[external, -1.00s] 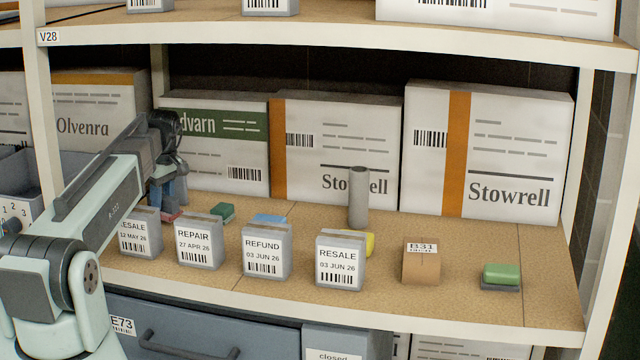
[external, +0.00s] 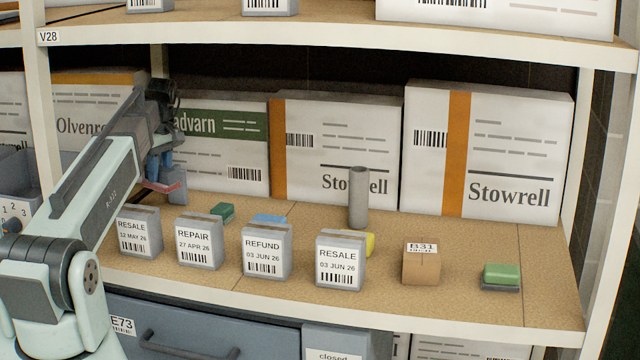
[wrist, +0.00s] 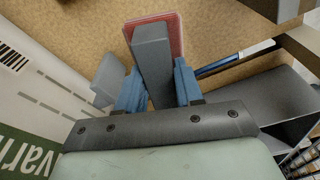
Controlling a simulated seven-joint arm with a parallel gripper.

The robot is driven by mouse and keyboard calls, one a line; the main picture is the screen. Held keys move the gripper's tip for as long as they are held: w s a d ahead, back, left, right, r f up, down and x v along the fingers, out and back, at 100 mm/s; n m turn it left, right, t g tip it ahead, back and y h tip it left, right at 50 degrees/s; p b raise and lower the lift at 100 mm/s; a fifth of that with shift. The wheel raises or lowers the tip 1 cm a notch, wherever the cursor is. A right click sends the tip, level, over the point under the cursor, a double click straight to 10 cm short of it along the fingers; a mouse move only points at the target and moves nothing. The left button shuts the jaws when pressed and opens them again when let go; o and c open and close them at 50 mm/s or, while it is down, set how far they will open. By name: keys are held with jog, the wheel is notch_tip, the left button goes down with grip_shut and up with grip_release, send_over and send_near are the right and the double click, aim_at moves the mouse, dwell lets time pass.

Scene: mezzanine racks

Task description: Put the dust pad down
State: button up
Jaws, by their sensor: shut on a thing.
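The dust pad looks like a grey block handle with a flat red pad beneath it. In the wrist view the dust pad (wrist: 152,50) is between the blue fingers of my gripper (wrist: 159,85), which is shut on the grey handle. In the external view the red underside of the dust pad (external: 160,186) shows below my gripper (external: 163,168). It hangs above the shelf board at the left, behind the RESALE 12 MAY box, apart from the board. My arm hides part of the area around it.
A grey block (external: 178,186) stands close beside the pad. Small labelled boxes (external: 198,243) line the front edge, with a green block (external: 222,212) behind. A grey cylinder (external: 358,200), a brown box (external: 421,264) and a green-topped block (external: 501,275) stand farther right, with bare board between.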

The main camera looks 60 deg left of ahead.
jog(key=shift+w+d+m, duration=0.15)
jog(key=shift+d+m, duration=0.05)
jog(key=shift+m, duration=0.9)
jog(key=w+d+r+m+t, duration=0.2)
jog(key=w+d+r+m, duration=0.2)
jog(key=w+d+m, duration=0.8)
jog(key=w+d+r+m, duration=0.2)
jog(key=w+d, duration=0.8)
jog(key=d, duration=0.5)
jog(key=w+d+r+m, duration=0.1)
jog(key=w+d+r, duration=0.1)
jog(key=w+d, duration=1.05)
jog(key=w+a+f+n, duration=0.2)
jog(key=w+a+f, duration=0.15)
jog(key=w, duration=0.45)
jog(key=w+a+f+n, duration=0.15)
jog(key=w+f, duration=0.25)
jog(key=w, duration=0.5)
jog(key=shift+s+a+f, duration=0.1)
jog(key=shift+a+f, duration=0.05)
jog(key=shift+f, duration=4.95)
jog(key=shift+f, duration=0.15)
jog(key=o, duration=1)
